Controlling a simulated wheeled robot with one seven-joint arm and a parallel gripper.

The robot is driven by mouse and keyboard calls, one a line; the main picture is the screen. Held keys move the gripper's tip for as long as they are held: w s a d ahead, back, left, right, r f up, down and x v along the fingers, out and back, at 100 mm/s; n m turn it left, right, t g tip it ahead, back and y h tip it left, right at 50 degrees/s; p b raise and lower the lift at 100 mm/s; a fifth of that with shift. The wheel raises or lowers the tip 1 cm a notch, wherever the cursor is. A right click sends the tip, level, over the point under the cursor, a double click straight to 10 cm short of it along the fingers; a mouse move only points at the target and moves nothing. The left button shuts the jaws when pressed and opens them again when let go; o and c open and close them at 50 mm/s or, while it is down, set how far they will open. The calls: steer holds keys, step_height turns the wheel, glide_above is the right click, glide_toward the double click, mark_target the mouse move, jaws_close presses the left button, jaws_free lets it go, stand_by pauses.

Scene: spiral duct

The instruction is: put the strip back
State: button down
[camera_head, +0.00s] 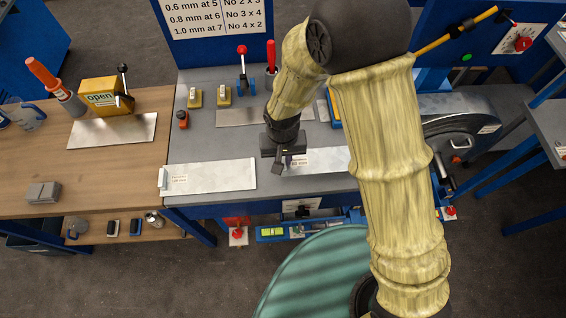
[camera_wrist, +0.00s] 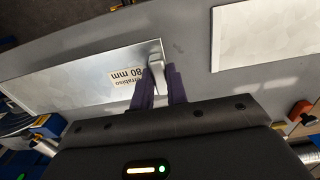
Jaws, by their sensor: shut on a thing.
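A bare metal strip (camera_head: 328,160) with a white label lies at the front of the grey bench top (camera_head: 210,147), right of my gripper. In the wrist view the same strip (camera_wrist: 80,75) runs left from the fingers, its label partly reading "80 mm". My gripper (camera_head: 285,156) is over the strip's left end. In the wrist view my gripper (camera_wrist: 157,82) is shut on a small pale tab at that end. I cannot tell whether the strip touches the bench. My arm hides the strip's right part in the head view.
A second labelled strip (camera_head: 215,177) lies to the left, with a gap between; it also shows in the wrist view (camera_wrist: 270,40). A plain plate (camera_head: 237,117) lies behind, near yellow blocks (camera_head: 224,95) and a red-knobbed lever (camera_head: 243,75). A wooden table (camera_head: 105,170) adjoins at left.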

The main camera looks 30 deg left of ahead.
steer(key=shift+f+p, duration=0.35)
steer(key=shift+f, duration=1.75)
steer(key=shift+f, duration=0.15)
steer(key=c, duration=1.4)
jaws_free()
step_height(320, 180, up, 12)
steer(key=shift+r+b, duration=0.2)
steer(key=shift+b, duration=0.75)
